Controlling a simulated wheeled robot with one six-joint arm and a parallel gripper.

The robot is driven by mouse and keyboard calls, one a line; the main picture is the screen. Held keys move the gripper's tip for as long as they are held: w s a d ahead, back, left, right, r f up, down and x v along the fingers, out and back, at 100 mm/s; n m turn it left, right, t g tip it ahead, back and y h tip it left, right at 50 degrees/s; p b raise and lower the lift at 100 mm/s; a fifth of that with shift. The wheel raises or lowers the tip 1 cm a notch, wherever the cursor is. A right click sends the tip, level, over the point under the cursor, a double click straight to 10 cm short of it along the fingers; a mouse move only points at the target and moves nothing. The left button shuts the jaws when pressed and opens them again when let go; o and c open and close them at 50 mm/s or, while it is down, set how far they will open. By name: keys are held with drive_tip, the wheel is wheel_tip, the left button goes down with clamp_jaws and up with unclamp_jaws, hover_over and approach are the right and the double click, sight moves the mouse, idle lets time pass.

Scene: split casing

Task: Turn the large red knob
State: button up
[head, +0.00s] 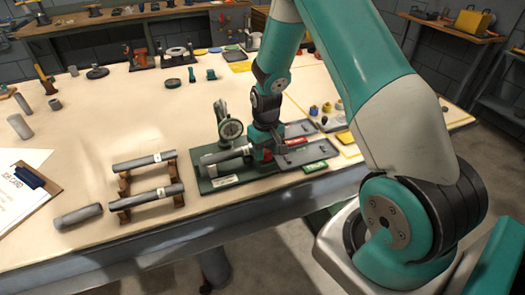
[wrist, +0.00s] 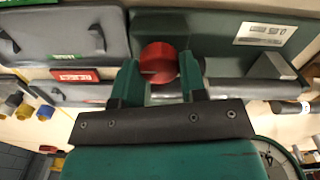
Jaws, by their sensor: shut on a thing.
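The large red knob (wrist: 158,62) shows in the wrist view between the two green fingers of my gripper (wrist: 157,80). The fingers are closed on its sides. In the head view my gripper (head: 262,152) is at the green-based fixture (head: 208,184), and a bit of red shows beside it. Most of the knob is hidden there by the gripper. A grey bar (head: 228,154) lies along the fixture, left of the gripper. A round dial gauge (head: 231,130) stands upright behind it.
Two dark bars on wooden stands (head: 124,184) and a loose grey cylinder (head: 78,217) are at left. A clipboard (head: 30,174) lies at the far left. The table between has bare room.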

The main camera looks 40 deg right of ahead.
drive_tip(key=m, duration=0.6)
drive_tip(key=shift+a, duration=0.1)
drive_tip(key=shift+m, duration=0.3)
idle(0.3)
drive_tip(key=o, duration=0.7)
drive_tip(key=shift+a, duration=0.1)
drive_tip(key=shift+c, duration=0.2)
wheel_tip(320, 180, up, 18)
drive_tip(key=b, duration=0.1)
drive_tip(key=shift+f+b, duration=0.25)
drive_tip(key=shift+b, duration=0.05)
